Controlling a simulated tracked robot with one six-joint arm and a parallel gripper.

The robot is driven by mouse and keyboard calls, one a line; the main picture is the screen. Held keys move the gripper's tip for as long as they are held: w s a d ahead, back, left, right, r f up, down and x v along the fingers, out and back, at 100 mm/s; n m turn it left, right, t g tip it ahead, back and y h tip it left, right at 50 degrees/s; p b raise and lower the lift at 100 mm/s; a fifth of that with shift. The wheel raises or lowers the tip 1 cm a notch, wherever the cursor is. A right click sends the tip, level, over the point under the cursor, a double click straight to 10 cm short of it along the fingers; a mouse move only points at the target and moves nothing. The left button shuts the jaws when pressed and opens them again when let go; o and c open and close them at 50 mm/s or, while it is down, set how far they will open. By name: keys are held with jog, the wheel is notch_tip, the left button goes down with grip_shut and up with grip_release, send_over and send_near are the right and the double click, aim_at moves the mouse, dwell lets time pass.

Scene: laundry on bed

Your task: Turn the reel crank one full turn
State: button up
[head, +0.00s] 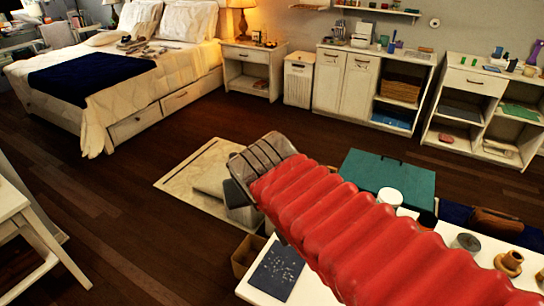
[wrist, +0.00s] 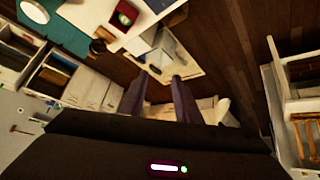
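I cannot make out a reel or its crank for certain in either view. A tan, spool-like piece (head: 509,262) stands on the white table at the lower right of the head view; I see no clear crank on it. In the wrist view my gripper (wrist: 160,78) has its two dark fingers apart, with nothing between them. It points over the floor, near a grey box on a pale rug. In the head view my red-sleeved arm reaches from the lower right to the middle, and the fingertips are not clear.
The white table (head: 252,294) holds a dark speckled board (head: 276,271), a white round container (head: 389,197) and a grey-lidded jar (head: 466,243). A teal panel (head: 388,178) lies beyond. The bed (head: 120,70) is at the left, with bare wooden floor before it.

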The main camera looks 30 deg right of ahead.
jog(key=s+a+f+n+g+y, duration=0.1)
jog(key=s+a+f+n+y, duration=0.1)
jog(key=s+a, duration=0.4)
jog(key=a+n+y, duration=0.1)
jog(key=a, duration=0.3)
jog(key=shift+s+f+n+y, duration=0.2)
jog(key=shift+f+n+y, duration=0.1)
jog(key=shift+n, duration=0.1)
jog(key=shift+d, duration=0.1)
